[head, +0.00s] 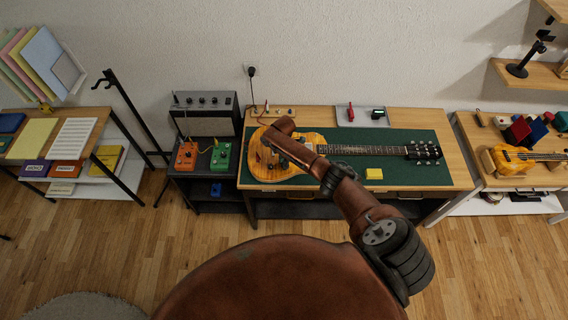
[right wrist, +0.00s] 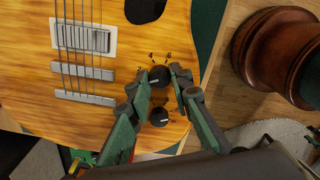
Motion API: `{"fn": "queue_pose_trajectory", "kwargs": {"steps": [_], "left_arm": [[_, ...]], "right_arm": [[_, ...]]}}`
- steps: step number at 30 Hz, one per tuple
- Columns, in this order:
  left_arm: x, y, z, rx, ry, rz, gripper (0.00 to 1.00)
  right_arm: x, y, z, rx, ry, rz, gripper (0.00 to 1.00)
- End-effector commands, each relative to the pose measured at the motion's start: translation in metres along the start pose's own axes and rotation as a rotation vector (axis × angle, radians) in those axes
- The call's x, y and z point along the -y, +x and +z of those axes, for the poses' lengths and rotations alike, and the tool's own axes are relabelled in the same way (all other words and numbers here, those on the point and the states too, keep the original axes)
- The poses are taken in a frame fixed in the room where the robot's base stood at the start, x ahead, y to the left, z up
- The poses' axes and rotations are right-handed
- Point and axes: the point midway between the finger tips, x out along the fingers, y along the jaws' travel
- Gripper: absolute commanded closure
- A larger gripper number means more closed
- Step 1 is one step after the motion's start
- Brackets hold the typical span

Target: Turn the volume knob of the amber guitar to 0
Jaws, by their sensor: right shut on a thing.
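The amber guitar (head: 313,140) lies flat on a green mat (head: 435,175) on the wooden workbench, its neck pointing right. In the right wrist view its amber body (right wrist: 130,35) fills the upper left, with strings and pickups at left. Two dark round knobs show there: an upper knob (right wrist: 160,77) with printed numbers around it and a lower knob (right wrist: 159,117). My right gripper (right wrist: 161,73) is shut on the upper knob, one finger on each side. In the head view my right arm covers part of the guitar body. My left gripper is not in view.
A yellow block (head: 374,174) lies on the mat in front of the neck. An orange pedal (head: 187,155) and a green pedal (head: 221,156) stand left of the bench, before an amplifier (head: 205,112). A smaller guitar (head: 515,158) lies on the right table.

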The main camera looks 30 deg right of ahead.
Motion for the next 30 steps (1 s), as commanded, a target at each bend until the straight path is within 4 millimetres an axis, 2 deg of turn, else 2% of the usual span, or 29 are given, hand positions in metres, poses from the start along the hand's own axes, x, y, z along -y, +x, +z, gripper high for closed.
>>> {"fn": "queue_pose_trajectory", "kwargs": {"steps": [6, 13, 30], "left_arm": [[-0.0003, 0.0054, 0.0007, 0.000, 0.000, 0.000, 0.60], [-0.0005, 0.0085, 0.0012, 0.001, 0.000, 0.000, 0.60], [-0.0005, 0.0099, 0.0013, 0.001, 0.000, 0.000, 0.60]], "right_arm": [[-0.0004, 0.0003, 0.0009, 0.001, -0.168, 0.001, 1.00], [-0.0003, 0.0001, 0.0010, 0.002, -0.288, 0.000, 1.00], [-0.0002, -0.0004, 0.0007, 0.001, -0.359, 0.000, 1.00]]}}
